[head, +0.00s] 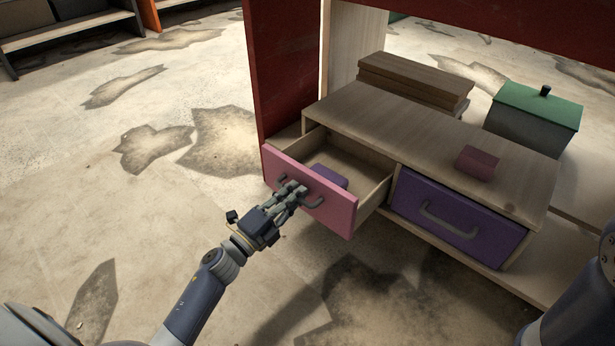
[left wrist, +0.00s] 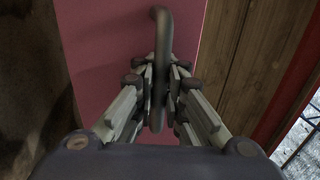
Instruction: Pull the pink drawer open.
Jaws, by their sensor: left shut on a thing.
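The pink drawer (head: 335,207) is the left one of two in a wooden cabinet (head: 400,135), and it stands pulled out, with its inside showing. A small purple block (head: 328,177) lies in it. My left gripper (head: 292,191) is at the drawer's front, shut on its grey handle (head: 313,203). In the left wrist view the fingers (left wrist: 161,90) close on both sides of the handle bar (left wrist: 161,40), against the pink front (left wrist: 105,50). My right gripper is not in view; only part of my right arm shows at the right edge.
The purple drawer (head: 460,222) beside it is shut. Wooden boards (head: 415,82) and a grey box with a green lid (head: 537,108) stand behind. A red upright panel (head: 283,70) rises at the left. The floor in front is clear.

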